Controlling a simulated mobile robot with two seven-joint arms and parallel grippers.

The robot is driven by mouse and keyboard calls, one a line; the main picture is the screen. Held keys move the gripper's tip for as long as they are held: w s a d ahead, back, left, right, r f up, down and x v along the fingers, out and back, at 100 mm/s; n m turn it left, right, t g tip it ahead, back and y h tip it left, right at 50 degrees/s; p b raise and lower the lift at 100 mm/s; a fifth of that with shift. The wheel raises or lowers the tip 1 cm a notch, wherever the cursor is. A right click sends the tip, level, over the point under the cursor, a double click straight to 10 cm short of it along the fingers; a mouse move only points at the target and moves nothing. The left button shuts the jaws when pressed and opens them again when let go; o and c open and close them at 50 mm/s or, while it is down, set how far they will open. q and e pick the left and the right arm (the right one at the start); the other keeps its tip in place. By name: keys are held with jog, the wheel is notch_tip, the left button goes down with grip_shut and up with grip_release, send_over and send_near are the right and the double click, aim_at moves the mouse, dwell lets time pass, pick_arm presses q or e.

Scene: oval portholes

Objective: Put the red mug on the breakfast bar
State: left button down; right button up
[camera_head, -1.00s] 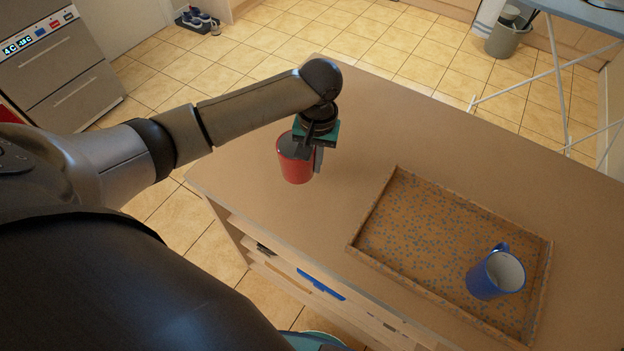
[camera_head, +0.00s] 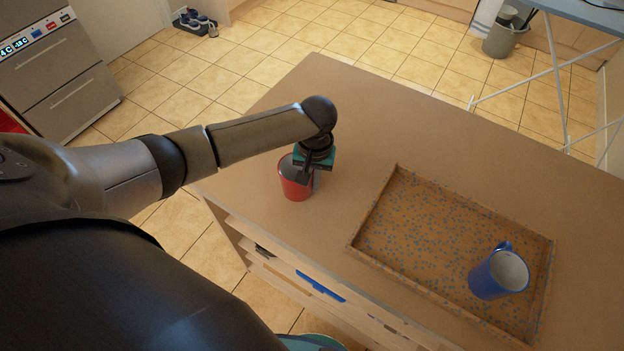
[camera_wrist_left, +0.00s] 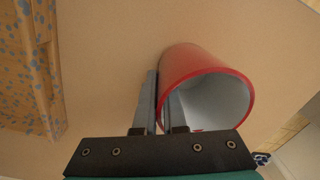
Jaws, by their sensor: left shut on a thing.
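The red mug (camera_head: 294,182), red outside and pale inside, is upright at the left part of the wooden-topped bar (camera_head: 345,120). My left gripper (camera_head: 308,176) points down over it and is shut on its wall at the right side. In the left wrist view, the mug (camera_wrist_left: 190,62) shows its open mouth, with one finger of the gripper (camera_wrist_left: 160,100) inside the rim and the other outside. The mug's base is on or very close to the bar top; I cannot tell if it touches. My right gripper is not in view.
A speckled brown tray (camera_head: 372,251) lies on the bar to the right, with a blue mug (camera_head: 494,275) in it. The bar top behind the tray is clear.

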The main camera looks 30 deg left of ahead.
pick_arm(q)
jog(key=c, duration=1)
grip_release()
notch_tip(320, 180, up, 12)
jog(key=p, duration=0.2)
jog(key=shift+d+r, duration=0.15)
jog(key=shift+d, duration=0.15)
